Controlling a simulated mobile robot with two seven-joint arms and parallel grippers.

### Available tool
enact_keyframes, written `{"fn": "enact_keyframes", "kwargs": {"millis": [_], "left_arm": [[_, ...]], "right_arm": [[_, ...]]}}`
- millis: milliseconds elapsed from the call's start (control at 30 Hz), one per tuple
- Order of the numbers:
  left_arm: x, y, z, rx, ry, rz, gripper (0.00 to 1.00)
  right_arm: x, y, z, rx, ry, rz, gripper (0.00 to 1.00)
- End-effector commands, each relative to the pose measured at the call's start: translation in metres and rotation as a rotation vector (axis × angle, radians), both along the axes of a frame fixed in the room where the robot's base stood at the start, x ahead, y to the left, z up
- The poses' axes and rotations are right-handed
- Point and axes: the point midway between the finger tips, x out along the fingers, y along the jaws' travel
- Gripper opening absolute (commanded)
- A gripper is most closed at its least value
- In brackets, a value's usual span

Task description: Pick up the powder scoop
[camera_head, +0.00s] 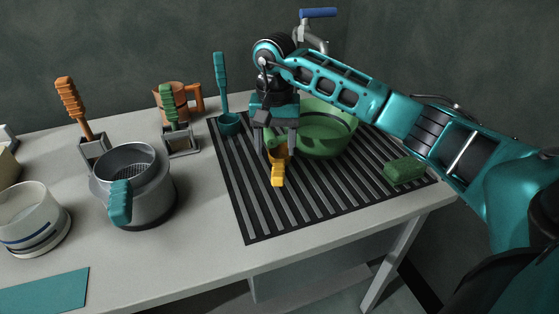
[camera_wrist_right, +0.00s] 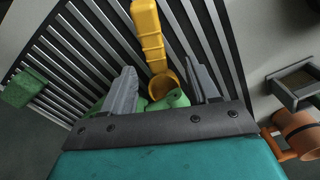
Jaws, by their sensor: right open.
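A yellow scoop (camera_head: 278,172) lies on the ribbed mat, its ridged handle pointing toward the front edge. In the right wrist view the scoop (camera_wrist_right: 150,35) shows its handle and a small round bowl. My right gripper (camera_head: 279,148) is open above the scoop's bowl end, its fingers pointing down. In the wrist view the bowl lies between the two fingers (camera_wrist_right: 163,82), with a gap on each side; I cannot tell how far below it is. Part of the bowl is hidden by the gripper. My left gripper is out of view.
A green bowl (camera_head: 325,135) stands close behind the scoop on the mat (camera_head: 250,205). A grey pot (camera_head: 150,195) and an orange mug (camera_head: 178,103) stand left.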

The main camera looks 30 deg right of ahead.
Motion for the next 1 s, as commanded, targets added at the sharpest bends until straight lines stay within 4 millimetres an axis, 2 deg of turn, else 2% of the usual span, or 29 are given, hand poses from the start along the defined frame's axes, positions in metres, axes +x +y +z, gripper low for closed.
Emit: {"fn": "enact_keyframes", "kwargs": {"millis": [233, 500, 800, 1000], "left_arm": [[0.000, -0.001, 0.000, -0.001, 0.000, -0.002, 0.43], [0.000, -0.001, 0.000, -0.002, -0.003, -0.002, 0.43], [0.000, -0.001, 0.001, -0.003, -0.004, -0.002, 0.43], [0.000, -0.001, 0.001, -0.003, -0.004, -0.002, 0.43]], "right_arm": [[-0.003, -0.001, -0.021, 0.001, 0.002, 0.000, 0.60], [-0.008, -0.004, -0.057, 0.002, 0.001, -0.001, 0.60], [-0.007, -0.004, -0.061, 0.002, -0.001, 0.000, 0.60], [-0.007, -0.004, -0.061, 0.002, -0.001, 0.000, 0.40]]}}
